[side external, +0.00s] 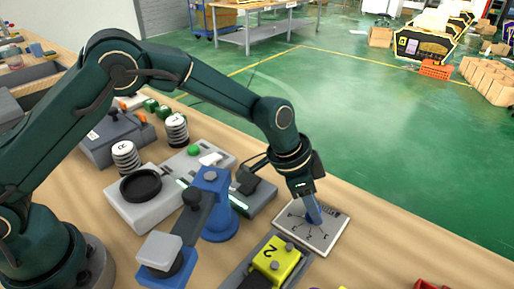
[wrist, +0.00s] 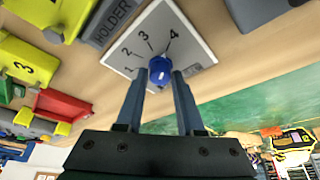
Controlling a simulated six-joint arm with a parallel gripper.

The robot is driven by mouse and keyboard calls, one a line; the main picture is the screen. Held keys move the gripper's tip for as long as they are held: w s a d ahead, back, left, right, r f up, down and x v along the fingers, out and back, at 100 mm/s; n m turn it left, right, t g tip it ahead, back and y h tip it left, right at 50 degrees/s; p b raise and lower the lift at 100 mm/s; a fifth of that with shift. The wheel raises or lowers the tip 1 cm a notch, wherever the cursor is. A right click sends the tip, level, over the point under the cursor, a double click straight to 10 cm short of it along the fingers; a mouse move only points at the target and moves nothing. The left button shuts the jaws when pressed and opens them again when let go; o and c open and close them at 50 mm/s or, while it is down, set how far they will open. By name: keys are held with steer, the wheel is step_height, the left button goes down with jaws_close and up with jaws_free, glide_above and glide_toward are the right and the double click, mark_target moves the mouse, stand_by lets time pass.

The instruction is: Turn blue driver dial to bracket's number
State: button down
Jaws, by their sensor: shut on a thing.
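My gripper (wrist: 158,80) is shut on the blue dial (wrist: 160,66), with one finger at each side of it. The dial sits on a white plate (wrist: 200,38) with black numbers; 2, 3 and 4 are readable. A small white mark shows on the dial, but I cannot tell which number it points to. In the side view my gripper (side external: 312,208) points down at the plate (side external: 325,240), and its fingers hide most of the dial. A yellow bracket (side external: 279,259) marked 2 sits on the grey holder (side external: 242,272), whose HOLDER label shows in the wrist view (wrist: 108,22).
Another yellow piece marked 3 (wrist: 22,66) and a red piece (wrist: 62,107) lie to the left in the wrist view. A blue post with a grey arm (side external: 214,205) stands left of the plate. The green floor begins past the table edge.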

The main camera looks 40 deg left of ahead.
steer(key=n+t+y, duration=0.1)
steer(key=n, duration=0.2)
steer(key=shift+d+n, duration=0.15)
steer(key=shift+n, duration=0.25)
steer(key=n+y, duration=0.1)
steer(key=n, duration=0.2)
steer(key=shift+s+d+n+t, duration=0.1)
steer(key=shift+n+t, duration=0.2)
steer(key=shift+n, duration=0.1)
steer(key=n+y, duration=0.1)
steer(key=n, duration=0.2)
steer(key=shift+n+y, duration=0.3)
steer(key=shift+y, duration=0.1)
steer(key=shift+d+n+y, duration=0.1)
steer(key=shift+n+y, duration=0.6)
steer(key=shift+n, duration=1.1)
steer(key=shift+g, duration=0.4)
steer(key=c, duration=0.5)
jaws_free()
steer(key=shift+v, duration=2.6)
